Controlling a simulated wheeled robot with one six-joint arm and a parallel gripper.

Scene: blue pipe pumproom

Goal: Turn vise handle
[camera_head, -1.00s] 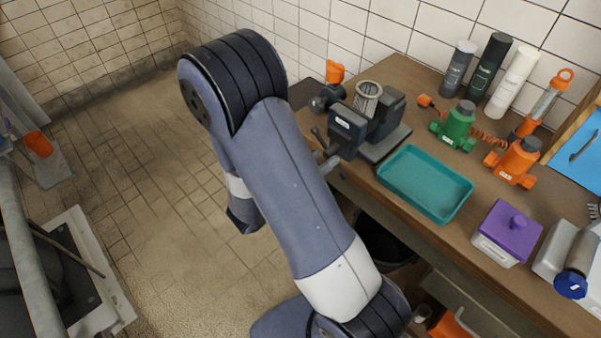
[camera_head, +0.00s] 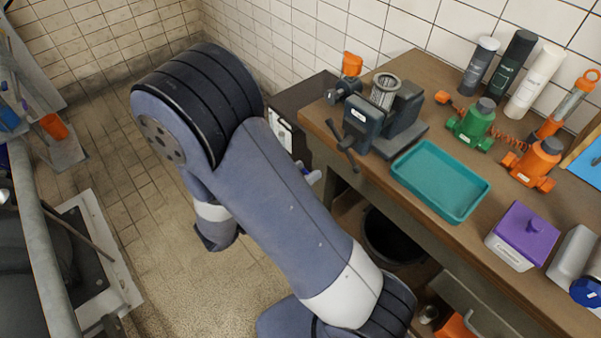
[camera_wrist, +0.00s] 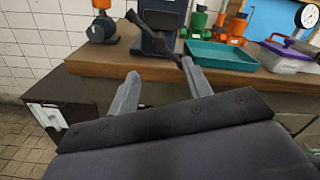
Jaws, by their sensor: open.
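The dark blue-grey vise (camera_head: 362,123) stands at the left part of the wooden bench, with a metal mesh cylinder (camera_head: 385,90) at its jaws. Its dark handle bar (camera_head: 342,145) slants at the vise's front, over the bench edge. The wrist view shows the vise (camera_wrist: 162,16) and handle (camera_wrist: 153,33) ahead of my gripper (camera_wrist: 160,84). My gripper is open and empty, with its two pale fingers apart. The handle appears beyond the fingertips, and the right finger is close to its lower end in the picture; I see no clear contact. In the head view my arm hides most of the gripper.
A teal tray (camera_head: 440,180) lies right of the vise. Green (camera_head: 473,124) and orange (camera_head: 533,164) pump-like parts, a purple-lidded box (camera_head: 522,236) and several bottles stand farther right. A black bin (camera_head: 393,236) is under the bench. Open floor lies left of my arm.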

